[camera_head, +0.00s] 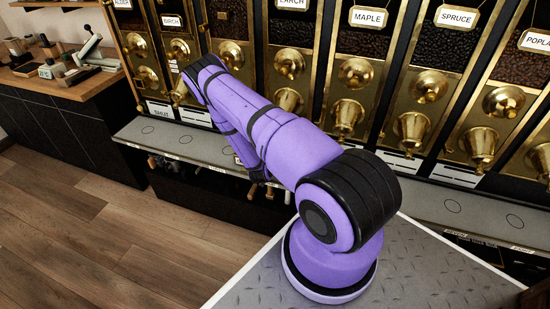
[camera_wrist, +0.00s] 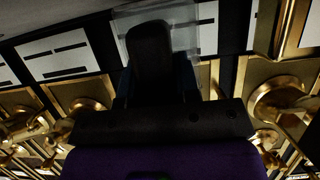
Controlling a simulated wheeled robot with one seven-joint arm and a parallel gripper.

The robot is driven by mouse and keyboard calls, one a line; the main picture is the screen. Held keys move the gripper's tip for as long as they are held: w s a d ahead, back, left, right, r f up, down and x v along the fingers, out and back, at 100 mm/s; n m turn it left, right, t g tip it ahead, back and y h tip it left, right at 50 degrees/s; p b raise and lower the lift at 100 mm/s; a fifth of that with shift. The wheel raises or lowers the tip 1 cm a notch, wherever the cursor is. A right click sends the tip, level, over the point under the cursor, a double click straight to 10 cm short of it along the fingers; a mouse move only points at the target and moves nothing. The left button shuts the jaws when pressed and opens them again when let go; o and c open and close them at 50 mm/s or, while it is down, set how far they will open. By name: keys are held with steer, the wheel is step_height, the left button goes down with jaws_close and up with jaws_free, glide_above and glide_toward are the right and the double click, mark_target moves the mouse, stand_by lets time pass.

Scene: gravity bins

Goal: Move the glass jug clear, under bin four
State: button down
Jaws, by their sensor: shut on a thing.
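My gripper (camera_wrist: 152,45) shows dark in the wrist view and is shut on the glass jug (camera_wrist: 184,14). Only a clear, see-through patch of the jug shows behind the finger; its handle and base cannot be made out. In the head view my purple arm folds back on itself over the shelf, and the gripper and jug are hidden behind it. The row of brass-fronted bins stands behind the arm, with labels such as MAPLE (camera_head: 368,17) and SPRUCE (camera_head: 456,17). Which bin is number four cannot be read.
A grey shelf (camera_head: 485,213) with ring marks runs under the brass spouts (camera_head: 411,127). Its left part (camera_head: 165,138) looks bare. A wooden counter (camera_head: 78,88) with small tools and blocks stands at the left. Open wood floor (camera_head: 110,230) lies in front.

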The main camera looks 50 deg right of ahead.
steer(key=shift+f, duration=0.45)
stand_by(0.6)
steer(key=c, duration=0.8)
jaws_free()
steer(key=v, duration=1)
steer(key=shift+s+a+r, duration=0.1)
steer(key=shift+s+a, duration=0.15)
steer(key=shift+a, duration=0.1)
